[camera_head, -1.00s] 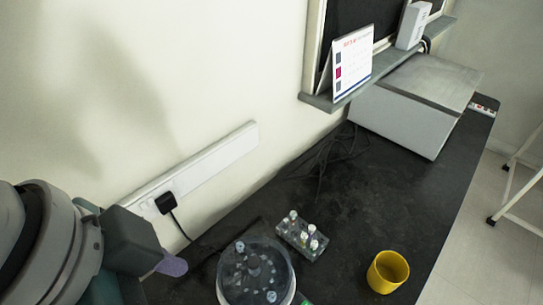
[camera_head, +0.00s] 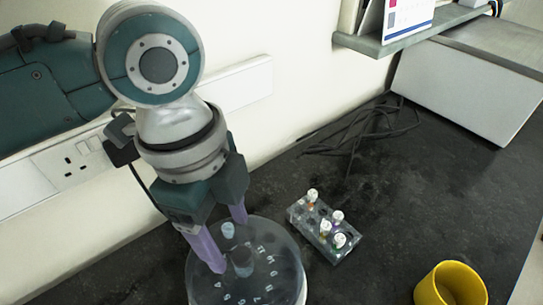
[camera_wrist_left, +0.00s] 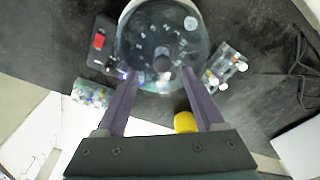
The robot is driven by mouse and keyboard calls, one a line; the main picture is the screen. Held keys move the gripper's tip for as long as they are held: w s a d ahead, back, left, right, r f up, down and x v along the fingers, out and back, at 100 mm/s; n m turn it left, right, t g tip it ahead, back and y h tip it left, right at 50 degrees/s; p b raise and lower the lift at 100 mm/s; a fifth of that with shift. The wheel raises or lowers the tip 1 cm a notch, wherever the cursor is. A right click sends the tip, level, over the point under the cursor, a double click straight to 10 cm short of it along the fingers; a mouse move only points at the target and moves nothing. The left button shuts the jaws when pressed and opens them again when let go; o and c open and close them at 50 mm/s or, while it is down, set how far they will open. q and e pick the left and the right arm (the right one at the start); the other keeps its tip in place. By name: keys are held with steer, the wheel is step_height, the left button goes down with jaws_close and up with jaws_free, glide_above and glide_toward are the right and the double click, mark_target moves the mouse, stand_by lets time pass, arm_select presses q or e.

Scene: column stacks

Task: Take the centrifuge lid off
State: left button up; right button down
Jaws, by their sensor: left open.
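The centrifuge (camera_head: 298,292) stands on the dark bench at the bottom of the head view, partly cut off by the frame edge. Its clear round lid (camera_head: 275,245) is on it, with numbers and tube tops showing through. A knob (camera_head: 243,263) rises from the lid's middle. My left gripper (camera_head: 231,244) is open, its purple fingers pointing down over the lid. In the left wrist view the knob (camera_wrist_left: 162,64) shows between the two fingertips (camera_wrist_left: 160,73); I cannot tell whether they touch the lid. My right gripper is not in view.
A tube rack (camera_head: 325,228) with several white-capped tubes stands right of the centrifuge. A yellow cup (camera_head: 450,285) is at the lower right. Cables (camera_head: 370,130) lie near the wall. In the left wrist view, a box with a red switch (camera_wrist_left: 98,41) sits beside the centrifuge.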

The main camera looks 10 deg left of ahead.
mark_target(241, 255)
arm_select(q)
steer(key=f, duration=0.2)
steer(key=d+f, duration=0.1)
steer(key=f, duration=0.2)
steer(key=shift+w+f, duration=0.1)
steer(key=shift+f, duration=0.05)
steer(key=shift+c, duration=0.2)
jaws_close()
stand_by(1.0)
